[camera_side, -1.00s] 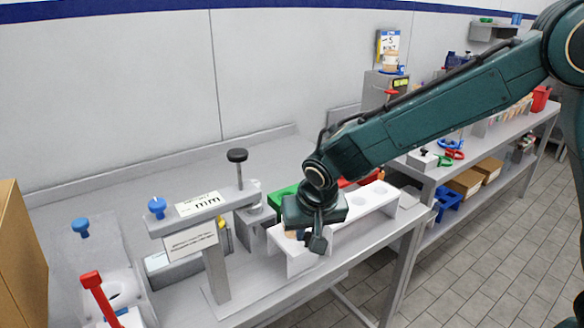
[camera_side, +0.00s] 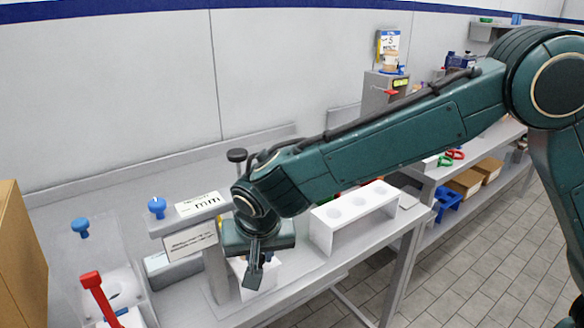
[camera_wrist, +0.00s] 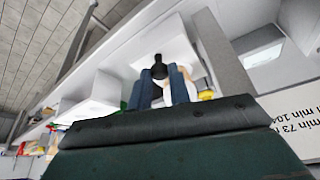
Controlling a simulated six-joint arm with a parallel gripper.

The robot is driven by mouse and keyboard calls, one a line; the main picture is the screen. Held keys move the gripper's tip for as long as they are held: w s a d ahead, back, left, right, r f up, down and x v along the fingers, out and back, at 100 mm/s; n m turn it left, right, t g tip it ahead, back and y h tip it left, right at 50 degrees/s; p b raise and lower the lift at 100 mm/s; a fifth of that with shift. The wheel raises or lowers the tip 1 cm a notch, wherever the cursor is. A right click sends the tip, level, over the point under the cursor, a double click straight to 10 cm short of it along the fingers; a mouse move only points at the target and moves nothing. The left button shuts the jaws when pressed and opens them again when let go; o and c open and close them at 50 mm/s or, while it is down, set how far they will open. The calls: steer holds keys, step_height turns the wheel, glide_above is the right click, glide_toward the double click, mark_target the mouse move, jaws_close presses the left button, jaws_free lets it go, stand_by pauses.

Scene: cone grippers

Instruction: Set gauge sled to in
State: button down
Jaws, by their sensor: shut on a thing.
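My gripper (camera_side: 254,280) is low over the bench, just right of the gauge stand's grey post (camera_side: 217,275). In the wrist view its two blue-grey fingers (camera_wrist: 162,82) are shut on a black knob (camera_wrist: 158,64). The knob stands in front of a pale block (camera_wrist: 170,40), which seems to be the gauge sled. In the side view a pale block (camera_side: 264,274) shows partly behind my gripper; the rest is hidden. The gauge stand has a crossbar with an "mm" card (camera_side: 200,204) and a hanging label (camera_side: 190,241). Its post also shows in the wrist view (camera_wrist: 222,55).
A white rack with round holes (camera_side: 352,218) stands right of my gripper. Blue knobs (camera_side: 157,207) (camera_side: 81,227) and a red-handled lever (camera_side: 92,282) are at the left. A cardboard box (camera_side: 20,250) is at the far left. The bench's front edge is close.

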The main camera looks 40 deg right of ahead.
steer(key=shift+a, duration=0.35)
steer(key=c, duration=1.3)
jaws_free()
steer(key=shift+d, duration=0.1)
steer(key=v, duration=1.4)
